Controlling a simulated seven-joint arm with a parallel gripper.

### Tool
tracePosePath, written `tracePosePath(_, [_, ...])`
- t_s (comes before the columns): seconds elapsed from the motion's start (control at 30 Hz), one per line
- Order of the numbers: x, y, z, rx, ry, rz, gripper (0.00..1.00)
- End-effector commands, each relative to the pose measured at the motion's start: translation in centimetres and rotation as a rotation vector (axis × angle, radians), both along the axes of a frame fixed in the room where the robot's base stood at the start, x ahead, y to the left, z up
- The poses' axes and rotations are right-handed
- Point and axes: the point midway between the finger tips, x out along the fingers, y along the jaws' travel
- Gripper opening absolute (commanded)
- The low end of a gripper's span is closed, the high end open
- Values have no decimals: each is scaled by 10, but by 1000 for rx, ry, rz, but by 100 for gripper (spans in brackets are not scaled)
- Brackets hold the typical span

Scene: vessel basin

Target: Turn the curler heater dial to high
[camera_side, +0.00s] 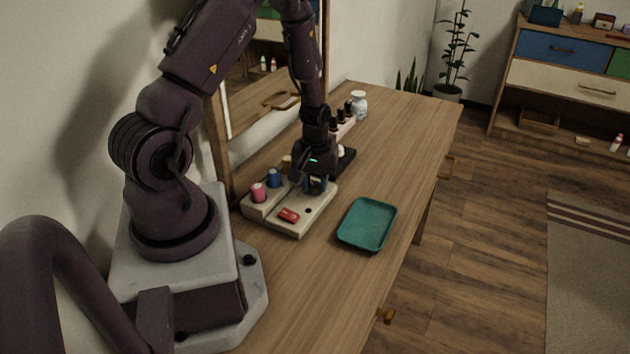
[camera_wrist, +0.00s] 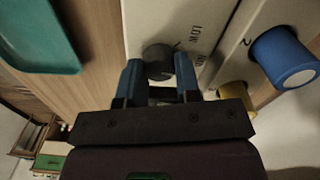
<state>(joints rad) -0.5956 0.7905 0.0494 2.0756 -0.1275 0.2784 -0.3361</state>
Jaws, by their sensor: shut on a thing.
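The curler heater (camera_side: 283,226) is a cream box on the wooden table, with a red switch (camera_side: 289,215) on its front part. In the wrist view its pale panel (camera_wrist: 150,18) carries a dark round dial (camera_wrist: 158,53) and printed lettering that seems to read "LOW" beside it. My gripper (camera_side: 317,186) reaches down onto the far end of the heater. In the wrist view my gripper (camera_wrist: 159,72) has its two blue fingers on either side of the dial, shut on it. The dial's pointer direction is not clear, and the side view hides the dial behind the fingers.
A pink roller (camera_side: 259,192) and a blue roller (camera_side: 274,178) stand on the heater's back row. A teal tray (camera_side: 344,235) lies to its right. Bottles and a white jar (camera_side: 359,104) stand farther back. A mirror is along the wall.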

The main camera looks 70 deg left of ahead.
Motion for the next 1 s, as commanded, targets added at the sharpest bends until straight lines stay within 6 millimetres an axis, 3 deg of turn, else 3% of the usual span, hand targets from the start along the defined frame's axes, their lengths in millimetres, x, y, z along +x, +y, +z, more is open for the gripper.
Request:
tracePosePath(0.6, [1, 0, 1, 2, -1, -544, 7])
tracePosePath(1.0, [1, 0, 1, 2, -1, -719, 7])
